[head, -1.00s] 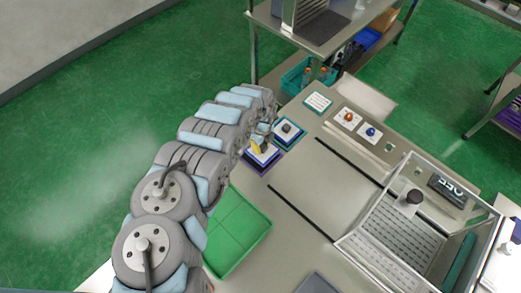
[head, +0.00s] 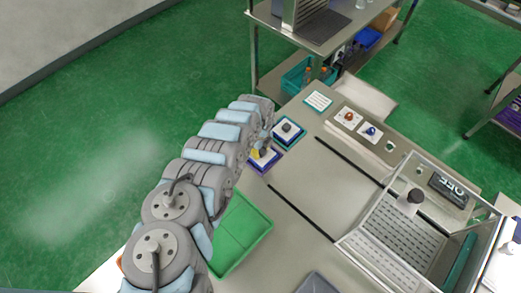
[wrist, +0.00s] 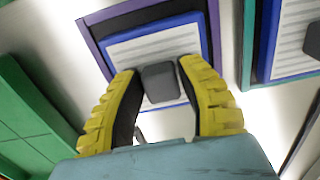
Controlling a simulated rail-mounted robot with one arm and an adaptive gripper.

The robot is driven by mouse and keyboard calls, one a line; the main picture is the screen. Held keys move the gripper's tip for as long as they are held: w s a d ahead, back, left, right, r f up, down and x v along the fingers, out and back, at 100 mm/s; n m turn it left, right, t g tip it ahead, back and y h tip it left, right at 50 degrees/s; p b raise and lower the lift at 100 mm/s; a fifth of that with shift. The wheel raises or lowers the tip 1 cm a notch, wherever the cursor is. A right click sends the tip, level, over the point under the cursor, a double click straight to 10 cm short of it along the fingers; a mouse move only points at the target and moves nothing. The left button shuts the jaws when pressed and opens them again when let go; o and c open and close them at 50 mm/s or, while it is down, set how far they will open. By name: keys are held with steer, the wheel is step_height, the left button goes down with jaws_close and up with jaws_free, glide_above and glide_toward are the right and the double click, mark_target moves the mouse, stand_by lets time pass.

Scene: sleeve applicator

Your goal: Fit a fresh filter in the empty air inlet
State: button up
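A filter with a white ribbed face, a blue edge and a dark grey knob (wrist: 160,82) sits on a purple-edged base, and it also shows in the head view (head: 263,160). My gripper (wrist: 161,72) is over it, its two yellow fingers on either side of the knob. The fingertips are very near the knob's sides; whether they press on it cannot be told. A second, similar filter (head: 287,131) sits on a teal-edged base to the right, partly visible in the wrist view (wrist: 297,38). I cannot pick out an empty air inlet.
A green tray (head: 238,232) lies nearer, beside my arm. A clear-walled box (head: 405,235) with a slotted floor stands at the right. Two knobs, orange (head: 349,117) and blue (head: 371,131), sit at the back. The bench middle (head: 318,190) is clear apart from dark slots.

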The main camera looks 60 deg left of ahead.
steer(key=shift+o, duration=0.6)
steer(key=shift+r, duration=0.2)
step_height(320, 180, up, 12)
steer(key=p, duration=0.1)
stand_by(0.7)
stand_by(0.5)
